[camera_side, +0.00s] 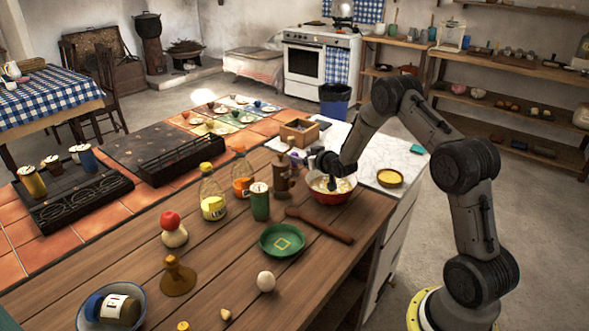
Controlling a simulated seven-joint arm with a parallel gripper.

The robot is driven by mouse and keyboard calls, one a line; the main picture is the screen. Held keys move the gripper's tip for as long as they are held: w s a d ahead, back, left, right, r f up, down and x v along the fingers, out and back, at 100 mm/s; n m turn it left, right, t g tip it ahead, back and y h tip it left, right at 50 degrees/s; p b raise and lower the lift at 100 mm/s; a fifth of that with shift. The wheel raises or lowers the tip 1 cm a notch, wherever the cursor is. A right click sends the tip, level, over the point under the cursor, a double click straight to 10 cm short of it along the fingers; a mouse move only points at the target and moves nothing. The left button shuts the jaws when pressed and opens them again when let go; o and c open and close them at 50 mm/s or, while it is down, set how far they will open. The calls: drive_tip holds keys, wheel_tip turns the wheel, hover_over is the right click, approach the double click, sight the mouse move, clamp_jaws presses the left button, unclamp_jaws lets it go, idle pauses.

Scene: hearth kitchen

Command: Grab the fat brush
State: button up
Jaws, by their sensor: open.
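My gripper (331,181) points down over a red bowl (329,198) with pale contents, at the back right of the wooden counter. Its fingers are small and dark here, and they reach to about the bowl's rim; I cannot tell whether they touch it. The gripper is open, and I see nothing held. I cannot pick out a fat brush for certain; it may be hidden or too small to tell. A brown wooden tool with a long handle (320,226) lies on the counter in front of the bowl, but its kind is unclear.
A brown mill (283,174), a green canister (260,203) and bottles (212,199) stand left of the bowl. A green plate (270,250) and a white round item (266,281) lie nearer. A yellow-filled dish (390,178) is on the white worktop (368,150).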

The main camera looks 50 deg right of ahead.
sight(296, 154)
drive_tip(key=shift+x, duration=3)
drive_tip(key=shift+r, duration=0.1)
clamp_jaws()
